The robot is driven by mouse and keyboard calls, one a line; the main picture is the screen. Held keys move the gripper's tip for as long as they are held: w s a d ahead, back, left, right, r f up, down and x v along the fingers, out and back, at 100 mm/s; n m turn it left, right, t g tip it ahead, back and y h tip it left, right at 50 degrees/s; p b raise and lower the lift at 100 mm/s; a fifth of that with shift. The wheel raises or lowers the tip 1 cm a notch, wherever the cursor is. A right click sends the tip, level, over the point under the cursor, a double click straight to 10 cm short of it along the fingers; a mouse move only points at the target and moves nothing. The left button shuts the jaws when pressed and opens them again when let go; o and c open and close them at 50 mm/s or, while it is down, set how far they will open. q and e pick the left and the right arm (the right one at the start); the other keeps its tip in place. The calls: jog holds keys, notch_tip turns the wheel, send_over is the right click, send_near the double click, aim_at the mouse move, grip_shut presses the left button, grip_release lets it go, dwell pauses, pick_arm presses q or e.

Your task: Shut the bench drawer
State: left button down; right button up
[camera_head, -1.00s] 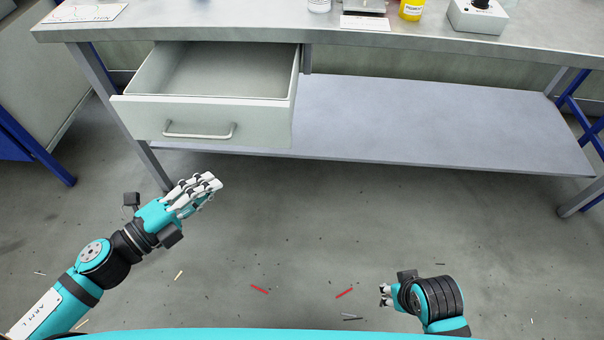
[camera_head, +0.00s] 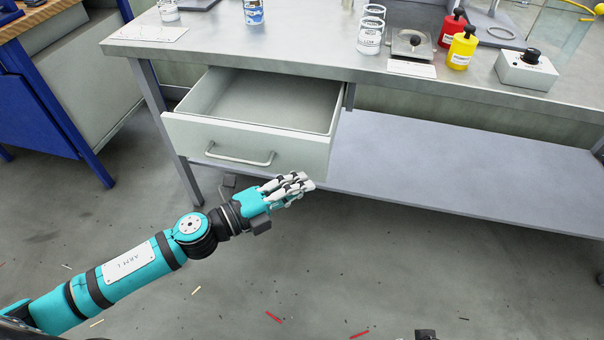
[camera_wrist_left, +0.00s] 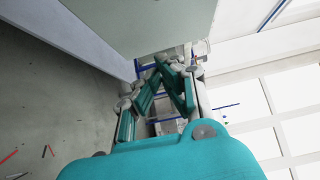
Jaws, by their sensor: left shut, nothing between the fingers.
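The bench drawer (camera_head: 250,147) is pulled well out from under the bench top, and its tray looks empty. Its pale front has a bar handle (camera_head: 240,155). My left gripper (camera_head: 308,184) is shut and empty, just below the right end of the drawer front in the head view, right of the handle. In the left wrist view its fingers (camera_wrist_left: 172,68) come together beside a pale panel (camera_wrist_left: 150,20), which looks like the drawer. I cannot tell whether they touch it. My right gripper is out of view; only a dark part of my right arm shows at the bottom edge.
The bench top (camera_head: 300,55) holds cups, a red bottle (camera_head: 452,27), a yellow bottle (camera_head: 462,48) and a control box (camera_head: 526,70). A lower shelf (camera_head: 450,170) extends right of the drawer. A bench leg (camera_head: 170,130) stands left. The floor in front is mostly clear, with small scraps.

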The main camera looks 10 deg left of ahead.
pick_arm(q)
jog(key=shift+w, duration=1.2)
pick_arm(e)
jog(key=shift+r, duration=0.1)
